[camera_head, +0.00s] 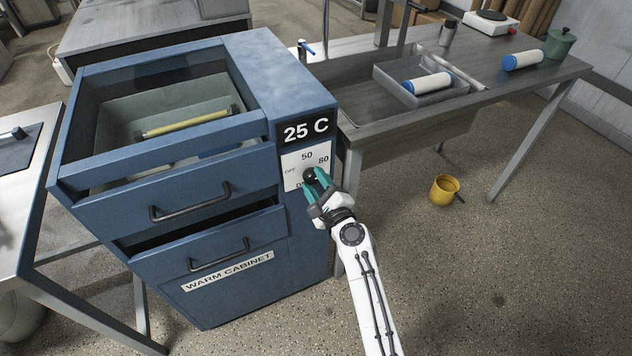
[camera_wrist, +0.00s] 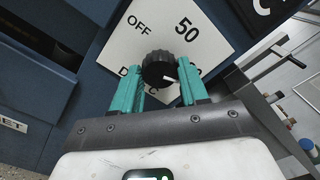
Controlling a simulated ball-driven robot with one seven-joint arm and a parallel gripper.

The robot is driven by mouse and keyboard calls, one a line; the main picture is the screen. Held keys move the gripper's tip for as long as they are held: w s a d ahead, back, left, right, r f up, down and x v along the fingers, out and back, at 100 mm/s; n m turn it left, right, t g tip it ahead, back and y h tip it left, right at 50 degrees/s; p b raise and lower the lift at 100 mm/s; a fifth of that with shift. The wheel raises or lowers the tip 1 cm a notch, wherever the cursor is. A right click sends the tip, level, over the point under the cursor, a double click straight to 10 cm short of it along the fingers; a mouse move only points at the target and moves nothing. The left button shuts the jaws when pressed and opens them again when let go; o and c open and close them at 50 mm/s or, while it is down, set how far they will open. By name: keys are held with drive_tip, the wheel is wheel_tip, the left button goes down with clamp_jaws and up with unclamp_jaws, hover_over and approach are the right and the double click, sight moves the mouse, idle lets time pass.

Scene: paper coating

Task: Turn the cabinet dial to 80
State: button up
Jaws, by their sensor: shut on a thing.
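The blue warm cabinet (camera_head: 262,70) stands left of centre in the head view, with a "25 C" display (camera_head: 306,130). Its black dial (camera_head: 311,174) sits on a white panel (camera_head: 292,160) marked OFF, 50 and 80. My gripper (camera_head: 313,180) is shut on the dial, with one teal finger on each side. In the wrist view the dial (camera_wrist: 158,66) shows between the fingertips. Its white pointer mark faces lower right there, toward the right finger. OFF and 50 are readable in that view; the 80 marking is mostly hidden behind the right finger.
The lower drawer (camera_head: 215,243) is also partly out. A metal table (camera_head: 500,75) with a grey tray (camera_head: 450,92) stands right. A yellow mug (camera_head: 443,190) is on the floor.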

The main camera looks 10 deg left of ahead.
drive_tip(key=shift+d+f, duration=0.1)
drive_tip(key=shift+f, duration=0.05)
drive_tip(key=o, duration=1.1)
drive_tip(key=shift+c, duration=0.2)
drive_tip(key=p+v, duration=0.2)
drive_tip(key=v, duration=0.8)
drive_tip(key=shift+s+d, duration=0.25)
drive_tip(key=shift+s, duration=0.1)
